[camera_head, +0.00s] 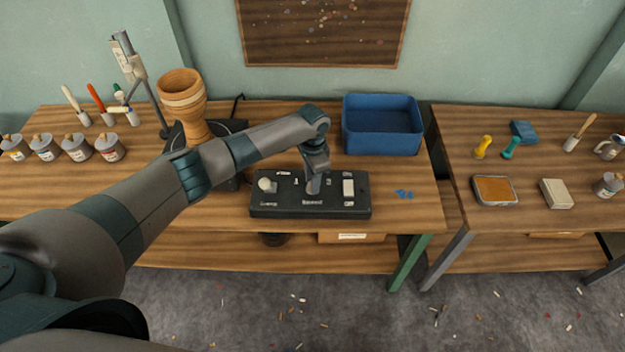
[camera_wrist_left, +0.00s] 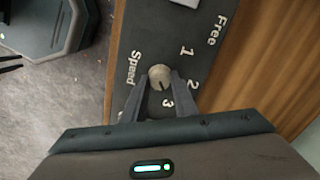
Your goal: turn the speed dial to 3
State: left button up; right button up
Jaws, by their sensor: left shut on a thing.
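The speed dial (camera_wrist_left: 159,73) is a small round grey-beige knob on a black control box (camera_head: 268,208). In the left wrist view the numbers 1, 2 and 3 and the words Free and Speed are printed around it. A thin dark mark on the knob appears to point towards the 3. My left gripper (camera_wrist_left: 160,82) is shut on the dial, one finger on each side. In the head view my left gripper (camera_head: 313,186) reaches down onto the middle of the box and largely hides the dial. My right gripper is not in view.
A blue bin (camera_head: 382,131) is behind to the right.

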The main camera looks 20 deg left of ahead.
pick_arm(q)
jog(key=shift+m, duration=1)
jog(key=o, duration=1)
jog(key=shift+o, duration=0.2)
jog(key=shift+r, duration=0.2)
notch_tip(320, 180, up, 17)
jog(key=b, duration=0.3)
